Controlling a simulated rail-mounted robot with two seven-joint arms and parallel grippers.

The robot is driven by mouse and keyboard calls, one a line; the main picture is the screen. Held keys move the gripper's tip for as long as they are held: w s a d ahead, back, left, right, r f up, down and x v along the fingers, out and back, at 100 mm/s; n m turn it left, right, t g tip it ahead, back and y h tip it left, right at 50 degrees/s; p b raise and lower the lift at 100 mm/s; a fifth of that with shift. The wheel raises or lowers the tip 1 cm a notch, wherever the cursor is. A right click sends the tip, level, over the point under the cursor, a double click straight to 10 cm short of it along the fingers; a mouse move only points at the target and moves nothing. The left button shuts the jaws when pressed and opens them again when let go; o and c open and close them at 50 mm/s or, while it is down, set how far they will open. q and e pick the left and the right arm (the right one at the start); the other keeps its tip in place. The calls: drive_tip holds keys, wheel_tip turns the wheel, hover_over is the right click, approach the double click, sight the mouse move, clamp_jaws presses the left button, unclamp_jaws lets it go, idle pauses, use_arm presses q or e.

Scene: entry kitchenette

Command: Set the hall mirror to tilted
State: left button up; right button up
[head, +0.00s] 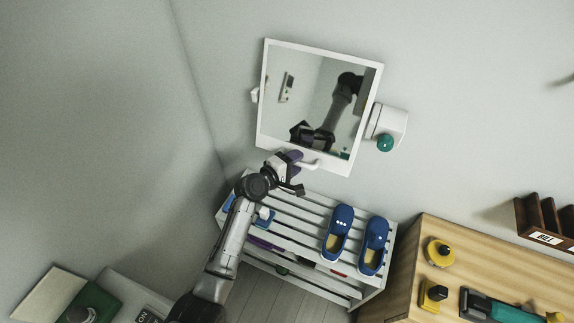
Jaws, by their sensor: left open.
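The hall mirror (322,85) has a white frame and hangs on the grey wall in the upper middle. A white curved handle (312,166) sticks out at its lower edge. A white mount with a teal knob (386,143) sits at its right side. My left gripper (297,172) is open at the mirror's lower edge, beside the handle; I cannot tell if it touches. The gripper covers part of the lower frame. The mirror reflects a dark arm. My right gripper is not in view.
Below stands a white slatted shoe rack (300,215) with blue shoes (338,232) on it. A wooden cabinet (425,258) at the lower right carries yellow items (440,252) and a teal-and-black item (490,306). A brown wall rack (540,225) hangs at the right.

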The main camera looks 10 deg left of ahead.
use_arm(q)
drive_tip(key=b+v, duration=0.1)
drive_tip(key=v, duration=1.2)
drive_tip(key=shift+s+a, duration=0.2)
drive_tip(key=shift+s, duration=0.1)
drive_tip(key=shift+r, duration=0.1)
drive_tip(key=s+a+f+m+g+y+p, duration=0.1)
drive_tip(key=s+f+m+g+y+p, duration=0.1)
drive_tip(key=s, duration=0.9)
drive_tip(key=s+a+f+m+g+y+p, duration=0.2)
drive_tip(key=s+m, duration=0.5)
drive_tip(key=s, duration=0.5)
drive_tip(key=s+a+f+m+g+y+p, duration=0.1)
drive_tip(key=s+f+m+g+y, duration=0.3)
drive_tip(key=s, duration=0.8)
drive_tip(key=shift+s+a+m+g+y+p, duration=0.25)
drive_tip(key=shift+m+g+y+p, duration=0.2)
drive_tip(key=shift+g, duration=0.35)
